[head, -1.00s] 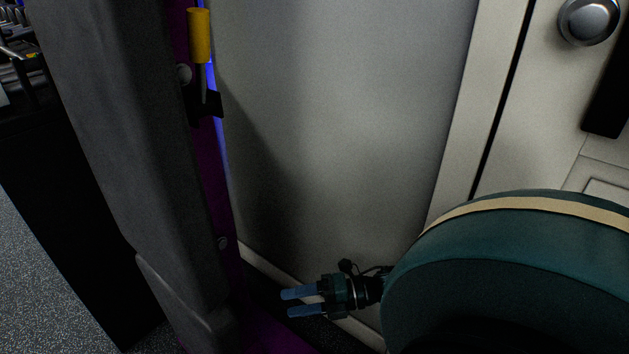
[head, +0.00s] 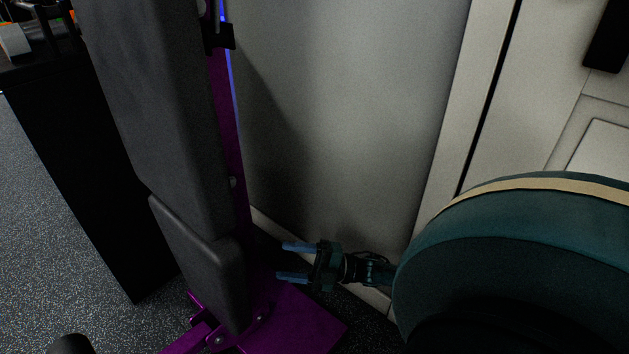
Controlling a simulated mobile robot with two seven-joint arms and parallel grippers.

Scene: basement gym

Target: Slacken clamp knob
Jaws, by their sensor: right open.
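My right gripper (head: 283,262) is open and empty. Its two blue fingers point left, toward a folded, upright bench with dark grey pads (head: 160,110) and a purple frame (head: 232,150). The fingertips appear a short way to the right of the lower pad (head: 205,262), in front of the wall. No knob that I can name for certain as the clamp knob shows. My left gripper is out of view.
A purple foot plate (head: 290,318) lies on the floor below my right gripper. A black cabinet (head: 90,190) stands at left, with speckled floor (head: 40,260) beside it. A pale wall (head: 350,90) closes off the back. A rounded dark thing (head: 72,344) shows at the bottom left.

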